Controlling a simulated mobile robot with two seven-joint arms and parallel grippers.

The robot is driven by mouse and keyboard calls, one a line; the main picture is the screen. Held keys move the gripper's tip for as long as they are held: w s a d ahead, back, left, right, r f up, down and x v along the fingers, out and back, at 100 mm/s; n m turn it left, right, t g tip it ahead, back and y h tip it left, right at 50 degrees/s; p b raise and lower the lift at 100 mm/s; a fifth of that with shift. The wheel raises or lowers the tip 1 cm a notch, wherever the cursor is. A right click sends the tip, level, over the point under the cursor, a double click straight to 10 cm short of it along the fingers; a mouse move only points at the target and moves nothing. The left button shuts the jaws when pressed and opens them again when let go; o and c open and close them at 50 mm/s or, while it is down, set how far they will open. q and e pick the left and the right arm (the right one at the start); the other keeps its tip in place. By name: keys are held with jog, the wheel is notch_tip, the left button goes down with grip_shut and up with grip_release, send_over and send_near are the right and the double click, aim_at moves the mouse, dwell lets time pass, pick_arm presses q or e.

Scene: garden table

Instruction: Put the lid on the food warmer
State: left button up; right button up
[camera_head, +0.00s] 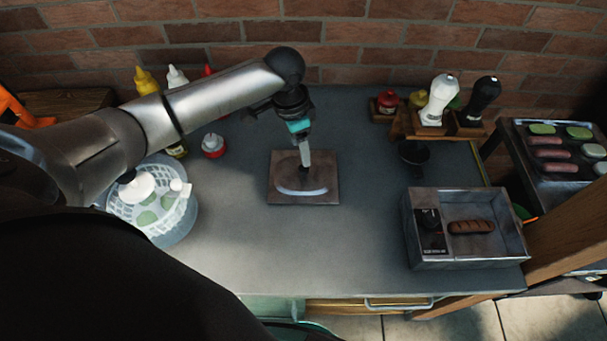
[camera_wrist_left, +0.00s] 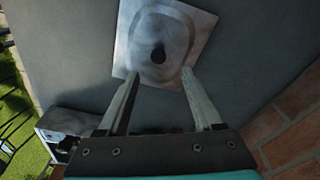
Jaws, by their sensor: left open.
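The lid (camera_head: 281,192) is a square metal plate lying flat on the grey table. In the left wrist view the lid (camera_wrist_left: 200,22) shows a raised oval middle with a dark round knob (camera_wrist_left: 158,55). My left gripper (camera_head: 305,162) is directly above the lid, pointing down. In the wrist view the open, empty fingers of the left gripper (camera_wrist_left: 160,74) are spread apart, with the knob beyond and between their tips. The food warmer (camera_head: 457,261) is an open metal box at the right, with a sausage (camera_head: 471,227) inside. My right gripper is not in view.
A salad spinner (camera_head: 180,226) stands at the left. Sauce bottles (camera_head: 147,81) stand behind my arm. A wooden rack (camera_head: 423,130) with a white and a black grinder is at the back right. The table between lid and warmer is clear.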

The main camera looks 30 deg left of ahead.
aim_at(303, 168)
pick_arm(q)
jog(key=f, duration=0.7)
jog(key=shift+w+d+f, duration=0.1)
jog(key=shift+d, duration=0.2)
grip_shut()
dwell(0.6)
